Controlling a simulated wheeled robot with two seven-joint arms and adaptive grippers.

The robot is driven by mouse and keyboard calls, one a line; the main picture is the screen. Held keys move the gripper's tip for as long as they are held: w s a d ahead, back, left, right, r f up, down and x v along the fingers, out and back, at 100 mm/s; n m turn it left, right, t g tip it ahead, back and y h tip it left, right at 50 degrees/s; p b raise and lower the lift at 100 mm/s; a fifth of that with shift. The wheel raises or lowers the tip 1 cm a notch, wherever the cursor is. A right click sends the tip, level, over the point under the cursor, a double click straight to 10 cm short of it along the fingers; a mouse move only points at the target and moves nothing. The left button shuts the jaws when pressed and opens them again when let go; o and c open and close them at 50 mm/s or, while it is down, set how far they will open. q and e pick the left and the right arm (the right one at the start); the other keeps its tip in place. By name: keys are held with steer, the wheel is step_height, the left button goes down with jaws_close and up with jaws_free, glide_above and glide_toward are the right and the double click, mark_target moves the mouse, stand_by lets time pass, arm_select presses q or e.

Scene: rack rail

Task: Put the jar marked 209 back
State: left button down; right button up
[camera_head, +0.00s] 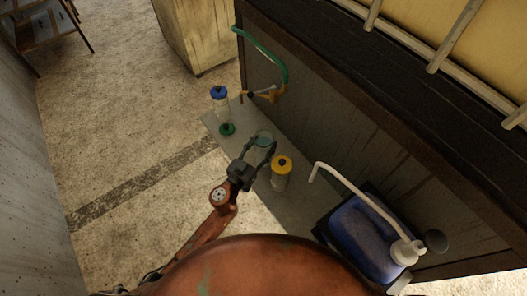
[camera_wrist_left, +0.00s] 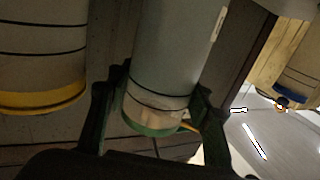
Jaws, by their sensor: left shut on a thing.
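My left gripper (camera_head: 262,148) is shut around a jar with a greenish top (camera_head: 263,137), over the grey shelf strip (camera_head: 244,128). In the left wrist view, which looks upside down, this jar (camera_wrist_left: 178,50) is a pale cylinder with dark rings and a green band, between my left fingers (camera_wrist_left: 160,88). I cannot read any number on it. A yellow-lidded jar (camera_head: 281,173) stands close beside it on the right. It also shows in the wrist view (camera_wrist_left: 42,55). A blue-lidded jar (camera_head: 219,100) stands farther back. My right gripper is not in view.
A small dark green lid-like thing (camera_head: 227,129) sits near the blue-lidded jar. A brass tap (camera_head: 262,94) with a green hose (camera_head: 268,52) juts from the dark panel. A blue canister (camera_head: 355,238) with a white pump spout (camera_head: 350,188) stands at the right.

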mark_target(259, 155)
arm_select(q)
steer(key=shift+f+b, duration=1.4)
steer(key=shift+f, duration=0.5)
steer(key=shift+r, duration=0.15)
steer(key=shift+f, duration=0.25)
steer(key=c, duration=1)
jaws_free()
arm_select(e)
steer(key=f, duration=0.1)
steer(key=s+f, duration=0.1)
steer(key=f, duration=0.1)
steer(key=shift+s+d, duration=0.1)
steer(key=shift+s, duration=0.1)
arm_select(q)
steer(key=shift+s+r, duration=0.1)
steer(key=shift+r, duration=0.1)
steer(key=v, duration=1.2)
steer(key=shift+p, duration=0.4)
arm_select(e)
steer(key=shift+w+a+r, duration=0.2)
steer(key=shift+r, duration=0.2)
arm_select(q)
steer(key=shift+a+f, duration=0.1)
